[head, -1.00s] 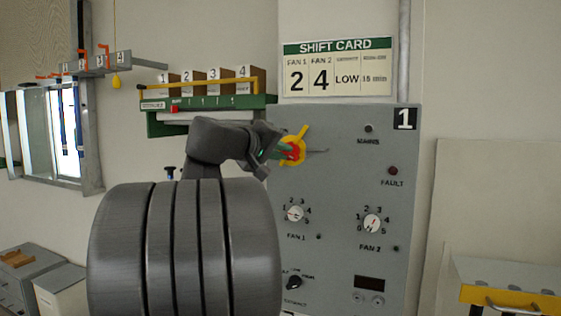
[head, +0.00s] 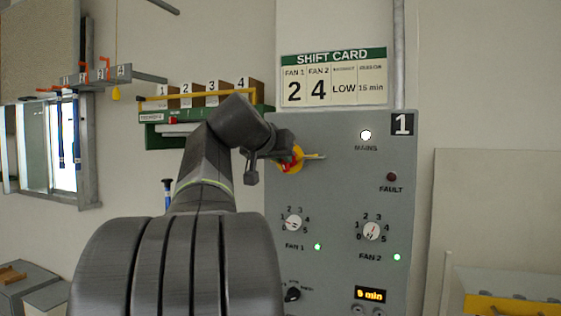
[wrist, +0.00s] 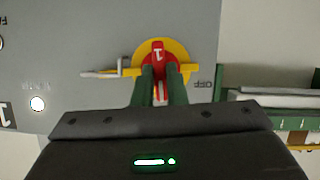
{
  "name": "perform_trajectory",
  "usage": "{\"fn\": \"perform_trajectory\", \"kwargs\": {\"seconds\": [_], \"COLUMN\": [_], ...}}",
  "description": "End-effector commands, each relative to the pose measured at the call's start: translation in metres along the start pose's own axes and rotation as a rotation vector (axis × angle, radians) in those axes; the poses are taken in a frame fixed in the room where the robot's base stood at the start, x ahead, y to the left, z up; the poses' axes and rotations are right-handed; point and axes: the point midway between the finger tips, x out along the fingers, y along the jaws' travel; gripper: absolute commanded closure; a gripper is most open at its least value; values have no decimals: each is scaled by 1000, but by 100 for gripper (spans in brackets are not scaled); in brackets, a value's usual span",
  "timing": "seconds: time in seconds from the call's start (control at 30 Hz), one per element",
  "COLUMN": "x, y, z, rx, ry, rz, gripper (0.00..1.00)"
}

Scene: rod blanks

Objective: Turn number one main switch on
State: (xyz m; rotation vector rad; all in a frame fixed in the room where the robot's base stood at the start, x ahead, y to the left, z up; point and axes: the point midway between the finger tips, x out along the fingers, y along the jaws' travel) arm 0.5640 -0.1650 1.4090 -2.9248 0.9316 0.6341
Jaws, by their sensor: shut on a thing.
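The number one main switch is a red handle marked 1 on a round yellow plate, seen in the wrist view (wrist: 158,50). In the head view the switch (head: 291,161) is at the upper left of the grey panel (head: 335,180), partly hidden by my gripper (head: 284,157). In the wrist view my gripper (wrist: 160,82) has its two green fingers shut on the red handle. A yellow tab on the plate points toward the lit MAINS lamp (head: 366,135); an OFF mark shows on the other side in the wrist view (wrist: 203,84).
The panel has a FAN 1 knob (head: 293,223), a FAN 2 knob (head: 372,231), an unlit FAULT lamp (head: 391,177) and a lit display (head: 370,294). A shift card (head: 334,77) hangs above. A green shelf (head: 160,115) with numbered boxes is left of the panel.

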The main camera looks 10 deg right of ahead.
Motion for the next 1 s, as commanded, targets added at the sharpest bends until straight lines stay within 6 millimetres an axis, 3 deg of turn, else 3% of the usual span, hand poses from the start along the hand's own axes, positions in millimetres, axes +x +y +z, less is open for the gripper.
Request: {"fn": "perform_trajectory", "kwargs": {"seconds": [0.3, 0.83, 0.87, 0.9, 0.93, 1.0], "x": [1, 1, 1, 1, 1, 1], "y": [1, 1, 1, 1, 1, 1], "z": [2, 2, 2, 2, 1, 1], "rx": [102, 121, 121, 121, 121, 120], "ry": [-2, -4, -4, -4, -3, -3], "rz": [-42, -50, -50, -50, -50, -50], "gripper": [100, 100, 82, 75, 69, 66]}}
